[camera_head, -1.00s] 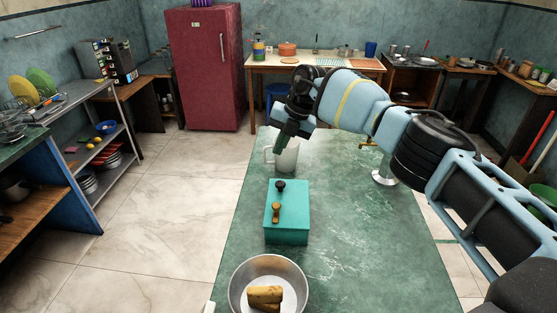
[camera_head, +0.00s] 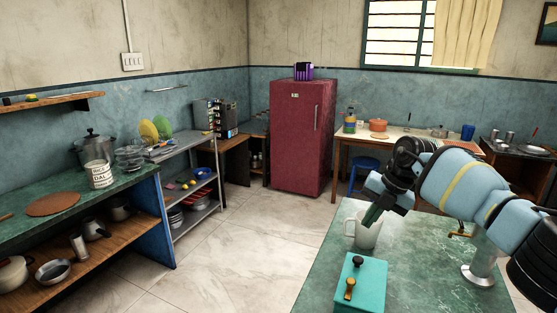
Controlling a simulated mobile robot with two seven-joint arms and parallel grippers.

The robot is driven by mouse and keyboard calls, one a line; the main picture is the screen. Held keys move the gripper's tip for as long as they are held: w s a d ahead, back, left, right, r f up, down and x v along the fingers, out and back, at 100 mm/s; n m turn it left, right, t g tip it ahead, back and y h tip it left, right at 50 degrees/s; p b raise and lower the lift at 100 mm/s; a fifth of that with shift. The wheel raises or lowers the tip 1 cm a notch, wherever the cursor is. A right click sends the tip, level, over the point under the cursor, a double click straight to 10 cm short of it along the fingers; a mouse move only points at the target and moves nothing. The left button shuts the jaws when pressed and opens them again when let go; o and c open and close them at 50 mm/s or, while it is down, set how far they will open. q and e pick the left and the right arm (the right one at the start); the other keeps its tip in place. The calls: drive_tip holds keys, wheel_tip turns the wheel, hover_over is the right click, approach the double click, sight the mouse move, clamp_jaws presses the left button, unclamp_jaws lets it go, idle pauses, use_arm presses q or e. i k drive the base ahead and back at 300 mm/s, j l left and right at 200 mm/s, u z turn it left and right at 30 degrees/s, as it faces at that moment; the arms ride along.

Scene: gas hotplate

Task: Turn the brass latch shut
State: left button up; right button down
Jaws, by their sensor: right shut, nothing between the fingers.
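A teal box (camera_head: 368,289) sits on the green counter at the bottom of the head view, its lower part cut off by the frame edge. A small brass latch (camera_head: 349,288) stands on its top, with a dark knob (camera_head: 358,260) behind it. My right gripper (camera_head: 372,214) is shut and empty, beyond the box and apart from it. Its fingers overlap a white mug (camera_head: 366,236) in the picture; I cannot tell whether they touch it. My left gripper is not in view.
A metal stand (camera_head: 483,262) and a brass tap-like piece (camera_head: 460,232) are at the right. A shelf unit, a red fridge (camera_head: 302,135) and a back table stand farther off.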

sight(350, 283)
drive_tip(key=k, duration=1.35)
